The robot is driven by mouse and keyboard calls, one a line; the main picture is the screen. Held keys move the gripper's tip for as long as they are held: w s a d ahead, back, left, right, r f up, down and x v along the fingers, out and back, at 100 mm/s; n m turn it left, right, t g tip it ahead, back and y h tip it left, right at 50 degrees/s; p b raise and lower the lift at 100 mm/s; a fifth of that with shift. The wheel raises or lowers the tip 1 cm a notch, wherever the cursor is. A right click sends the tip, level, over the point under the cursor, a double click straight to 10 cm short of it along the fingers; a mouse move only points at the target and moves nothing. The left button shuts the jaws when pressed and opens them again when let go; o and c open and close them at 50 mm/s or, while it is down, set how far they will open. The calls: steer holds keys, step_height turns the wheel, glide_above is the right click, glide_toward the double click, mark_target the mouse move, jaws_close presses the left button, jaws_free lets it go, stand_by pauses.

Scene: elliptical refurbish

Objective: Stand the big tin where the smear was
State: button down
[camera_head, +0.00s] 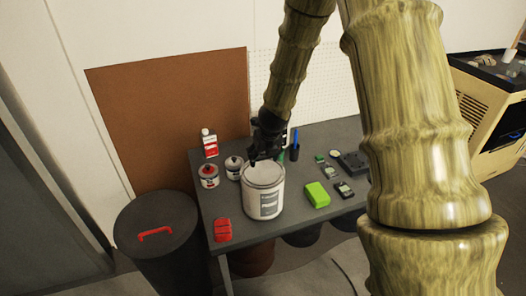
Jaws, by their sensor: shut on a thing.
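The big tin (265,203) is a white can with a grey label and a pale lid. It appears upright at the front-middle of the dark grey table (232,258). My gripper (262,158) is at the tin's back rim, shut on it, with the fingertips partly hidden. I cannot tell whether the tin's base touches the table or hangs slightly above it. No smear shows on the visible tabletop; the tin hides the patch beneath and behind it.
Two smaller cans (208,176) and a red-and-white bottle (210,143) stand left of the tin. A red item (222,230) lies at the front left, a green block (317,195) to the right. Small devices (345,191) lie farther right. A dark bin (150,225) stands beside the table.

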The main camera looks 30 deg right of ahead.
steer(key=shift+w+d+f, duration=0.1)
steer(key=shift+f, duration=0.35)
steer(key=shift+c, duration=1.8)
jaws_free()
steer(key=shift+f, duration=0.1)
steer(key=shift+s, duration=0.2)
steer(key=v, duration=1.2)
steer(key=shift+b, duration=0.4)
